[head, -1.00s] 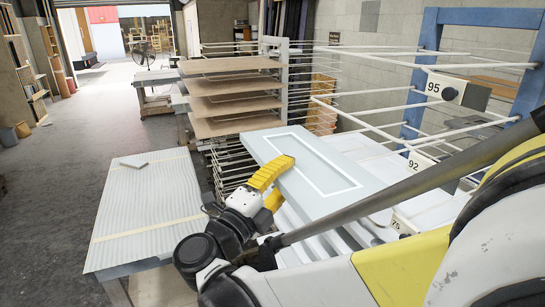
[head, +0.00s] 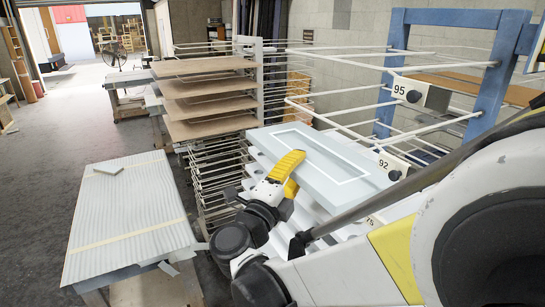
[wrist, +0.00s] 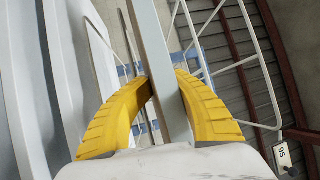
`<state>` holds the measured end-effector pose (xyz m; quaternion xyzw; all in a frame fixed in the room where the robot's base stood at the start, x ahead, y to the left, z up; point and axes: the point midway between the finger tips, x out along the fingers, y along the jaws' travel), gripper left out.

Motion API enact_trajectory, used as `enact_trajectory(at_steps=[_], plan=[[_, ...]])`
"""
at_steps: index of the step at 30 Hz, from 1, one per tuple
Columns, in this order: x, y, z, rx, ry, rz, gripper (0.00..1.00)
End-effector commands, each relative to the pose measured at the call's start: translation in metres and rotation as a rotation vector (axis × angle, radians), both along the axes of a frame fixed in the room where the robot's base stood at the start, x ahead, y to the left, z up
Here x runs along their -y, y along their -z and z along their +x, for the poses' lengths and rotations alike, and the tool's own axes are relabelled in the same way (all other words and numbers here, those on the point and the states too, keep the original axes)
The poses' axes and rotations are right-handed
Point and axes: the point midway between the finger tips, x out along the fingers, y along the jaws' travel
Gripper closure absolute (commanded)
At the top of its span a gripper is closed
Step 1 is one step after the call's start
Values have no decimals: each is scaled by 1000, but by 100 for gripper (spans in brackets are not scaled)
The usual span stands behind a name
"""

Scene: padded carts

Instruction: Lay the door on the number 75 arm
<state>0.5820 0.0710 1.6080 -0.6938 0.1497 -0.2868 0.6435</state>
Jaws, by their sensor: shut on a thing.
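The door (head: 328,167) is a pale grey-white panel with a white rectangular outline. It lies nearly flat in the air over the rack, seen from above. My gripper (head: 286,175) has yellow ribbed fingers shut on the door's near left edge. In the wrist view, the door's edge (wrist: 166,70) runs between the two fingers (wrist: 165,95). The number 75 tag (head: 372,219) shows partly behind my arm, below the door. Most of the number 75 arm is hidden by the door and my arm. White panels (head: 256,163) lie on lower levels beneath the door.
The number 92 tag (head: 394,165) is close to the door's right end, and the number 95 tag (head: 407,91) is higher on the blue frame (head: 484,85). Empty white rods extend above the door. A padded cart (head: 130,210) stands left; brown boards (head: 205,86) fill a rack behind.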

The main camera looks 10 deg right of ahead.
Motion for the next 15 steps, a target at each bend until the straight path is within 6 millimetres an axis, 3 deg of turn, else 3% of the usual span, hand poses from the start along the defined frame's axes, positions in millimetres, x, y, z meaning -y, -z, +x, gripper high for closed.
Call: enact_trajectory(at_steps=[9,15], plan=[[25,-2,10,2,1,-2,100],[23,10,10,2,-1,-3,100]])
